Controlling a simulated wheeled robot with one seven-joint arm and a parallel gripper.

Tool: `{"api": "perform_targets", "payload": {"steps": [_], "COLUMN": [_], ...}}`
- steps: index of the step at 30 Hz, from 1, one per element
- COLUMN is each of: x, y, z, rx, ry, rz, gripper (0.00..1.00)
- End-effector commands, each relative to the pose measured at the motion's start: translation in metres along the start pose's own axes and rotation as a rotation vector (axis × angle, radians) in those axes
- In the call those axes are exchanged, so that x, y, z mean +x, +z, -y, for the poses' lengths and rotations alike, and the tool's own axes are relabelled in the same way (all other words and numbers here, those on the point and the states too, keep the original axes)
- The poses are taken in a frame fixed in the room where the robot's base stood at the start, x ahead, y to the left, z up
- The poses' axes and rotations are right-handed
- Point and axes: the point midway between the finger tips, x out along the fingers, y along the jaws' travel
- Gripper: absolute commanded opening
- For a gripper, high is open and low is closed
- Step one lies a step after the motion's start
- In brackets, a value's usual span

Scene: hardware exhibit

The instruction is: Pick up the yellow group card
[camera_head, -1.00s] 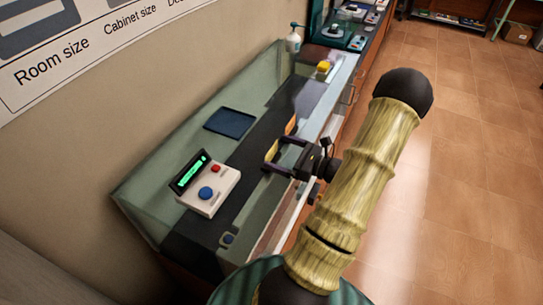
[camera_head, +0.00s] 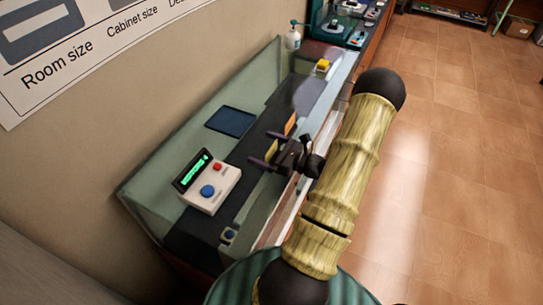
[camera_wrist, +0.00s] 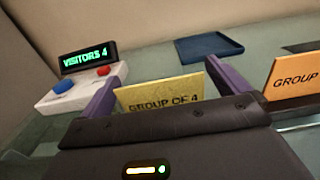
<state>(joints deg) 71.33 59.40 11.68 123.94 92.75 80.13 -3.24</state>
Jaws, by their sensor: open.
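The yellow card (camera_wrist: 160,92), printed "GROUP OF 4", stands upright in the wrist view between the two purple fingers of my gripper (camera_wrist: 160,76). My gripper is open, with one finger near each side edge of the card; I cannot tell whether either touches it. In the head view my gripper (camera_head: 260,147) reaches over the counter, and the yellow card (camera_head: 272,148) is partly hidden by it. The gripper body hides the card's lower edge in the wrist view.
An orange card (camera_wrist: 293,78) marked "GROUP" stands to the right; it also shows in the head view (camera_head: 290,124). A white console (camera_head: 211,187) with a "VISITORS 4" display (camera_wrist: 88,57) is at left. A dark blue tray (camera_head: 231,121) lies behind. A yellow-topped block (camera_head: 323,66) is farther along.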

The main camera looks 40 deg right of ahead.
Motion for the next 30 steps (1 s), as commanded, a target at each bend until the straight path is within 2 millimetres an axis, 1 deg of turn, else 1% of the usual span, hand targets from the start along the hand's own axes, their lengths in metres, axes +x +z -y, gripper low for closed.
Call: {"api": "perform_targets", "payload": {"steps": [11, 14, 15, 17, 18, 19, 26, 30], "x": [-0.0006, -0.0007, -0.0007, -0.0007, -0.0007, -0.0007, -0.0007, -0.0007], "y": [-0.0001, -0.0001, -0.0001, 0.0000, 0.0000, 0.0000, 0.0002, 0.0038], "z": [0.0002, 0.0002, 0.0002, 0.0002, 0.0002, 0.0002, 0.0002, 0.0006], "rx": [-0.001, -0.001, -0.001, -0.001, -0.001, -0.001, -0.001, -0.003], "ry": [0.000, 0.000, 0.000, 0.000, 0.000, 0.000, 0.000, 0.000], "rz": [0.000, 0.000, 0.000, 0.000, 0.000, 0.000, 0.000, 0.000], "gripper": [1.00, 0.82, 0.74, 0.63, 0.55, 0.52, 0.52, 0.52]}}
